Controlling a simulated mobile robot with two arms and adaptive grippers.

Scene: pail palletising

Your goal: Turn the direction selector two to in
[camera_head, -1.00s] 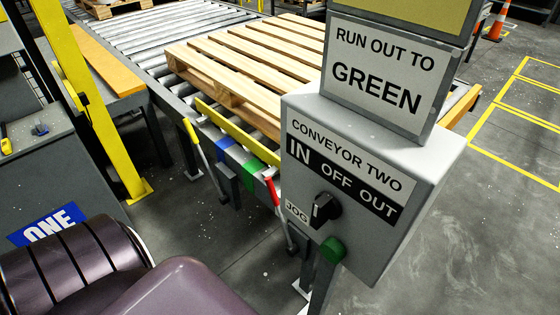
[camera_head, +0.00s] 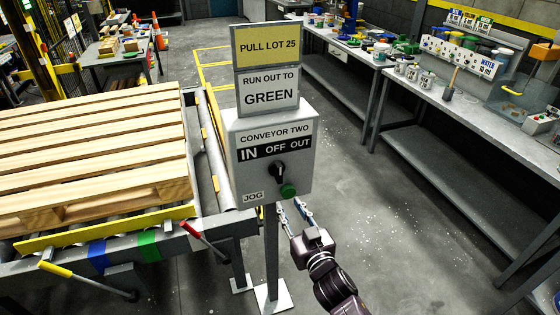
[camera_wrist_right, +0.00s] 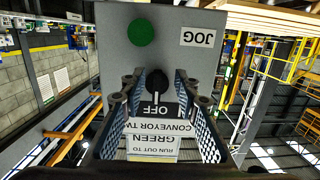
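The conveyor two box (camera_head: 298,165) is a grey panel on a post, labelled IN, OFF, OUT from left to right. Its black direction selector (camera_head: 277,170) sits below the labels, above a green button (camera_head: 288,190) and near a JOG label. In the right wrist view, upside down, the selector (camera_wrist_right: 156,82) shows between the fingers and its white mark appears to point toward OFF. My right gripper (camera_head: 294,206) is open and empty below the box in the head view, fingers pointing up toward it. Contact with the selector cannot be seen. My left gripper is out of view.
A wooden pallet (camera_head: 95,150) lies on the conveyor at left. A red-handled lever (camera_head: 190,229) and a yellow-handled lever (camera_head: 55,269) stick out at its front. A workbench (camera_head: 490,115) with cans stands at right. The floor between is clear.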

